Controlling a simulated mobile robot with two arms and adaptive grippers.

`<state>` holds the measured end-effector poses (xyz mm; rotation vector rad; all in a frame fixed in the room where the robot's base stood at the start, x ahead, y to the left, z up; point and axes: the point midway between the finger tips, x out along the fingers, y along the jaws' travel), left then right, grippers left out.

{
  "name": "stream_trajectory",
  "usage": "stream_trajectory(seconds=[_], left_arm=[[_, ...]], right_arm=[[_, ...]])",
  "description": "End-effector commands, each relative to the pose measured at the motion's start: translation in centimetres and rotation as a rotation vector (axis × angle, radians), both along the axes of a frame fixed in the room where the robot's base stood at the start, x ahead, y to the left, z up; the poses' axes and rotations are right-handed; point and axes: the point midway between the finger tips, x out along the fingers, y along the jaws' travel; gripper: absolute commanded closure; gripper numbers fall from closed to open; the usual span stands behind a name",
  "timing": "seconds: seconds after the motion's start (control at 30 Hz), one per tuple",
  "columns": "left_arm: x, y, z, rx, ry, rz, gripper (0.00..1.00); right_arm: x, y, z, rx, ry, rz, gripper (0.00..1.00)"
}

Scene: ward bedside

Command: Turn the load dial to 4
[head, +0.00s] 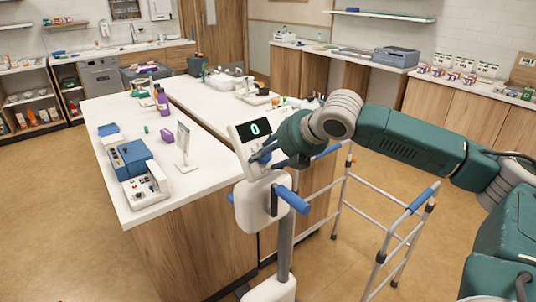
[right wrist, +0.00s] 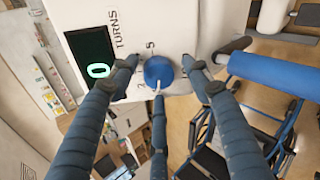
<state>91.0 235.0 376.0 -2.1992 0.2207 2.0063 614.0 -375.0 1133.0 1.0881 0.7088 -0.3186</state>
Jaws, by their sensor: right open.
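The load dial is a round blue knob (right wrist: 158,71) with a white pointer mark, on the white face of the console (right wrist: 187,28). Printed near it are "TURNS" and a "5"; other marks are partly hidden by fingers. The console's dark display (head: 255,130) reads 0, also in the right wrist view (right wrist: 92,66). My right gripper (right wrist: 161,66) is open, with its dark blue fingers around the knob; whether they touch it I cannot tell. In the head view the right gripper (head: 264,152) is at the console face and hides the dial. My left gripper is not in view.
The console stands on a grey post with blue handles (head: 292,200). A walking frame (head: 385,235) is close on its right. A white-topped counter (head: 125,205) with a blue device and a small sign is on the left. Open floor lies at the far left.

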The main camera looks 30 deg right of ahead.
Motion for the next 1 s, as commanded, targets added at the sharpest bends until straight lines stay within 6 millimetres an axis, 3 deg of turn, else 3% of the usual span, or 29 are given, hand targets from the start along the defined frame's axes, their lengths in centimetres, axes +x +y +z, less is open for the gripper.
stream_trajectory(seconds=[0.13,0.33,0.67,1.0], left_arm=[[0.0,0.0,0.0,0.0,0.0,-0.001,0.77],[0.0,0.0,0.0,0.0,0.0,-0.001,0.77],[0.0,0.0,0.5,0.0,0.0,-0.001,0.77],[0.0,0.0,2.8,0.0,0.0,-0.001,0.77]], right_arm=[[0.0,0.0,0.0,0.0,0.0,0.0,0.55],[-0.1,0.1,0.0,0.001,0.002,0.001,0.95],[-0.2,0.2,-0.1,0.028,0.01,-0.016,0.96],[-0.3,0.3,-0.2,0.197,0.032,-0.141,0.96]])
